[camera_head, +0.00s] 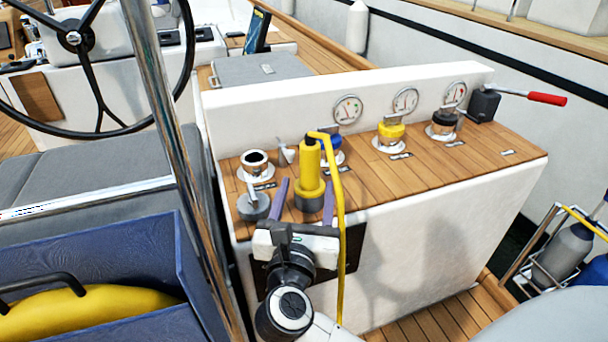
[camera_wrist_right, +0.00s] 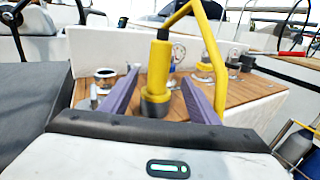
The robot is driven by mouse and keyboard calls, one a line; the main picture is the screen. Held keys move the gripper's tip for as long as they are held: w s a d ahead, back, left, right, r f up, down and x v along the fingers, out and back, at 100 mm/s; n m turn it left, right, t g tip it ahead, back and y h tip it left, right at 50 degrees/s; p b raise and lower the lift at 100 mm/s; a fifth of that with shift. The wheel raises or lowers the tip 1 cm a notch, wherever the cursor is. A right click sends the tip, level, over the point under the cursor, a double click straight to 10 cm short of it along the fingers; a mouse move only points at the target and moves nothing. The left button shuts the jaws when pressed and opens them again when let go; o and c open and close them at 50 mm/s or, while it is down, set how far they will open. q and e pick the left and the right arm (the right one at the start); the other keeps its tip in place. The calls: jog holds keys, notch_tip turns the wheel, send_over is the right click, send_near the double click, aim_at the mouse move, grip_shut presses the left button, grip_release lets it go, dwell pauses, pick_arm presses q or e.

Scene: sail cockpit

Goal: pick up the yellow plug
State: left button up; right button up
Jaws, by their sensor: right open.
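The yellow plug (camera_head: 309,172) stands upright on the wooden top of the white console, with a yellow cable (camera_head: 339,230) running from its top down the console's front. My right gripper (camera_head: 305,192) is open, with its two purple fingers reaching toward the plug, one to each side of its lower part. In the right wrist view the plug (camera_wrist_right: 157,72) shows between the open fingers (camera_wrist_right: 154,92), and I cannot see contact. What the plug's base sits in is partly hidden. My left gripper is not in view.
An open socket (camera_head: 255,163) with a flipped lid is left of the plug. A blue cap (camera_head: 328,143), a yellow cap (camera_head: 390,131) and a black cap (camera_head: 444,119) sit to its right, below gauges. A steel pole (camera_head: 160,130) stands at left; a red-handled lever (camera_head: 545,98) is at far right.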

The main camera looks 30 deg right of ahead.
aim_at(309, 167)
jog(key=x, duration=0.3)
jog(key=shift+d+r, duration=0.1)
jog(key=shift+d, duration=0.1)
jog(key=shift+r+x, duration=0.2)
jog(key=shift+x, duration=1.15)
jog(key=shift+r+x, duration=0.25)
jog(key=shift+x, duration=1.1)
jog(key=shift+w+a, duration=0.15)
jog(key=shift+a, duration=0.05)
jog(key=c, duration=1.4)
notch_tip(309, 167, up, 11)
jog(key=p, duration=0.3)
jog(key=shift+r, duration=0.1)
notch_tip(309, 167, up, 2)
jog(key=shift+r+p, duration=0.1)
jog(key=shift+p, duration=1.1)
